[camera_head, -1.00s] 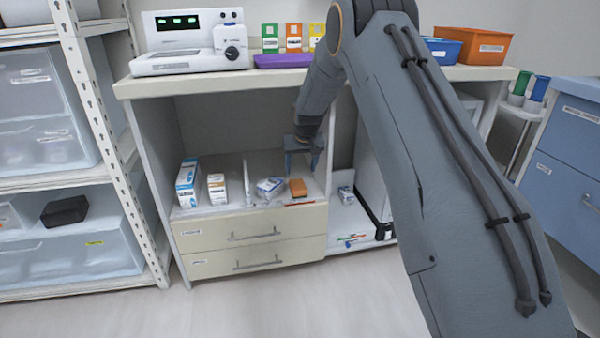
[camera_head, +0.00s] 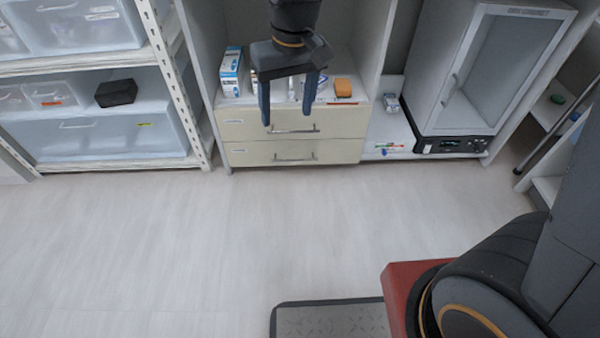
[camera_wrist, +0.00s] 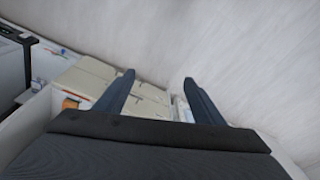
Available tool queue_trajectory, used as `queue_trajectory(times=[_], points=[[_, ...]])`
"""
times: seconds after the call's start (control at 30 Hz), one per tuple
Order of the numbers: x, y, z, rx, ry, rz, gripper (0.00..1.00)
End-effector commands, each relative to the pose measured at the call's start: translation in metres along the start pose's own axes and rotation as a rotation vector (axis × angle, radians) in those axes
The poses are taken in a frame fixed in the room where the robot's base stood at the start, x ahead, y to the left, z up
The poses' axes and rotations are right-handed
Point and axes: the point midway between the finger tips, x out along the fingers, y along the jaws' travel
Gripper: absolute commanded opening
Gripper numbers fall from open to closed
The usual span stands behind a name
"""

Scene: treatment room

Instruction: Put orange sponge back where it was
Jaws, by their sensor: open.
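The orange sponge (camera_head: 343,87) sits on top of the cream drawer unit (camera_head: 345,122), near its right end, inside the open bay under the counter. It also shows in the wrist view (camera_wrist: 70,103), left of the fingers. My gripper (camera_head: 289,105) is open, with nothing between its fingers. In the head view it hangs in front of the drawers, to the left of the sponge and apart from it. It partly hides the small boxes on the unit. In the wrist view its two fingers (camera_wrist: 158,82) point toward the drawer fronts and the floor.
A blue-and-white box (camera_head: 231,72) stands at the unit's left end. A shelf rack with clear bins (camera_head: 105,140) stands at left. The floor in front is clear except for a grey mat (camera_head: 330,318).

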Motion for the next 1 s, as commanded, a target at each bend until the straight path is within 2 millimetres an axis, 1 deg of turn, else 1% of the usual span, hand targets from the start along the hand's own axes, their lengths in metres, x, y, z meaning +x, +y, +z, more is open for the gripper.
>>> queue_trajectory(times=[0.03,0.07,0.1,0.2,0.3,0.33,0.4,0.5,1.0], points=[[-0.007,-0.016,0.033,-0.034,-0.018,-0.006,0.63],[-0.01,-0.022,0.05,-0.049,-0.029,-0.009,0.63],[-0.012,-0.029,0.072,-0.069,-0.044,-0.011,0.63],[-0.016,-0.041,0.12,-0.11,-0.078,-0.016,0.63],[-0.017,-0.046,0.151,-0.136,-0.099,-0.019,0.63],[-0.018,-0.046,0.158,-0.141,-0.103,-0.019,0.63],[-0.018,-0.048,0.168,-0.149,-0.111,-0.02,0.63],[-0.017,-0.048,0.173,-0.152,-0.116,-0.02,0.63],[-0.017,-0.048,0.172,-0.151,-0.115,-0.02,0.63]])
